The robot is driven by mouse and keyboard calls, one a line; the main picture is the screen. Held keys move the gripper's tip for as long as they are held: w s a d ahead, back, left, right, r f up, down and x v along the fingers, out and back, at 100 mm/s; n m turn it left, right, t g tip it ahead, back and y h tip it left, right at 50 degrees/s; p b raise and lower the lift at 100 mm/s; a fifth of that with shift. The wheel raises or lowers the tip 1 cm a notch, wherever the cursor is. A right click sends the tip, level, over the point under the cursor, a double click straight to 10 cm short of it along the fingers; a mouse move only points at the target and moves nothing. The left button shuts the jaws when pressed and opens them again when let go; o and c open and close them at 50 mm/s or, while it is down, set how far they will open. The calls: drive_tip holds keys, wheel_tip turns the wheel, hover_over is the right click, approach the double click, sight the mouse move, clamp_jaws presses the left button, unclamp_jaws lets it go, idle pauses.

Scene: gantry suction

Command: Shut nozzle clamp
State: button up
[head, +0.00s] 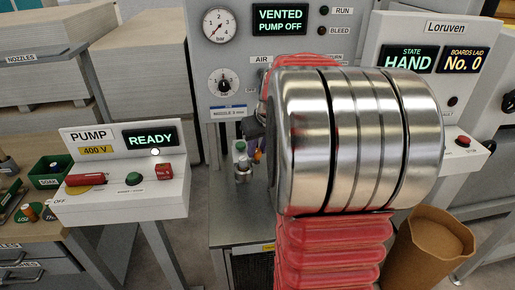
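I cannot make out the nozzle clamp for certain. A small dark and grey fitting (254,128) shows just left of my arm, below a label reading "NOZZLE 5 mm" (228,112); I cannot tell whether it is part of the clamp or whether it is open or shut. My arm, a big silver joint over red ribbed sleeve, fills the centre right and hides much of the machine's front. My gripper is not visible; it may be behind my arm.
The grey panel (208,75) has two dials and a display reading "VENTED PUMP OFF" (280,19). Small bottles (242,168) stand on the steel bench (228,226). The pump box (125,170) at left reads "READY". A brown bin (430,245) stands right, below the "HAND" console (408,59).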

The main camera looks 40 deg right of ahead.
drive_tip(key=c, duration=0.5)
drive_tip(key=shift+o, duration=0.2)
drive_tip(key=shift+n, duration=0.5)
drive_tip(key=shift+d+n+y, duration=0.15)
drive_tip(key=shift+n+y, duration=0.85)
drive_tip(key=shift+n, duration=1.1)
drive_tip(key=o, duration=0.8)
drive_tip(key=shift+c, duration=0.2)
drive_tip(key=shift+r, duration=0.1)
